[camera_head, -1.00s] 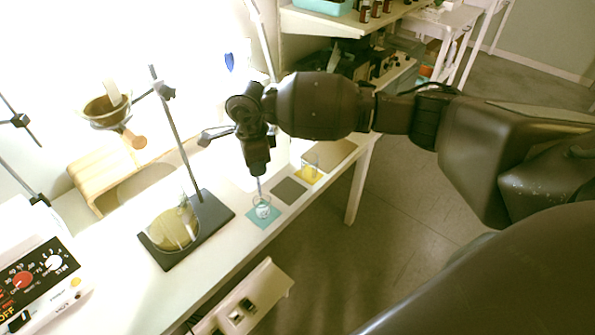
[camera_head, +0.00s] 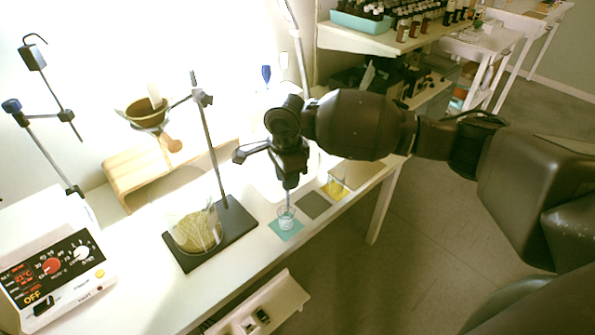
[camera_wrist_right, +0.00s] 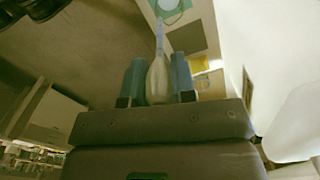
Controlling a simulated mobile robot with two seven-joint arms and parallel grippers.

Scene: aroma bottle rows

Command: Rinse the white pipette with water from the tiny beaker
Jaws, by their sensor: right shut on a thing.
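My right gripper (camera_head: 290,176) is shut on the white pipette (camera_head: 288,196), which points down. In the right wrist view the pipette's pale bulb (camera_wrist_right: 157,82) sits between the two blue fingers. The tiny beaker (camera_head: 286,218), of clear glass, stands on the teal mat (camera_head: 290,234) at the bench's front edge. The pipette's tip is at the beaker's mouth; I cannot tell how deep it reaches. The beaker (camera_wrist_right: 171,5) is partly cut off at the top of the wrist view. My left gripper is not in view.
A grey mat (camera_head: 313,205) and a yellow mat (camera_head: 335,190) with another glass lie to the right. A large glass with yellowish contents (camera_head: 197,230) stands left on a dark stand. A hotplate (camera_head: 50,275) is far left. Bottles (camera_head: 402,32) stand on the back shelf.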

